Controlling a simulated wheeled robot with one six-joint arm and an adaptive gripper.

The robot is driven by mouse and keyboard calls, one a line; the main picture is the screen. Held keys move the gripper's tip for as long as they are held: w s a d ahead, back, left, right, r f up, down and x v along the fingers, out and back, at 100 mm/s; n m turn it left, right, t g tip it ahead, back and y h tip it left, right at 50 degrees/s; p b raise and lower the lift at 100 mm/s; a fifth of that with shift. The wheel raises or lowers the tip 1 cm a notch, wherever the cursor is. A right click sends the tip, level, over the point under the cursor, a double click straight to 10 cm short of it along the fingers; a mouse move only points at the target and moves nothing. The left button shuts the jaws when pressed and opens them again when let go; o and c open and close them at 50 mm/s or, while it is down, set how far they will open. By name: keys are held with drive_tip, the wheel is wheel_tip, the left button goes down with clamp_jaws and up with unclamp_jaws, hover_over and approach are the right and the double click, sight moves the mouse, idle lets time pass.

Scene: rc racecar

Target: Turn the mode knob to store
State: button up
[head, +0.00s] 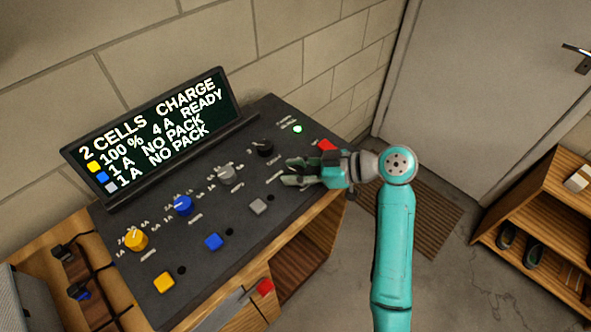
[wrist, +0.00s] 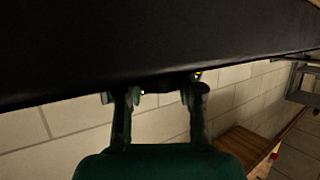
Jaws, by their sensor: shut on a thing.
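The charger panel (head: 150,260) is a dark sloping console with a screen (head: 150,135) reading "2 CELLS CHARGE". My gripper (head: 290,172) is at the panel's right part, between the grey button and the red button. Its fingers are closed around what appears to be the mode knob, which they hide in the head view. In the wrist view, my gripper (wrist: 158,95) has its two fingers apart against the dark panel (wrist: 150,40), with a small dark part between them. The knob's pointer and mode labels cannot be read.
A black knob (head: 264,147) sits just behind my gripper. Grey (head: 228,174), blue (head: 182,205) and yellow (head: 136,239) knobs lie leftward. A red button (head: 327,145) is close to my wrist; a grey button (head: 258,206) is in front. A green light (head: 297,128) glows.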

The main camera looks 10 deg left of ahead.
drive_tip(key=m+t+h, duration=0.1)
drive_tip(key=m+t, duration=0.3)
drive_tip(key=t, duration=0.1)
drive_tip(key=shift+m+t+h, duration=1.1)
drive_tip(key=shift+m+t, duration=0.3)
drive_tip(key=shift+m, duration=0.2)
drive_tip(key=shift+w, duration=0.1)
drive_tip(key=o, duration=1.2)
drive_tip(key=shift+c, duration=0.2)
drive_tip(key=v, duration=1.2)
drive_tip(key=shift+a, duration=0.15)
drive_tip(key=shift+r, duration=0.1)
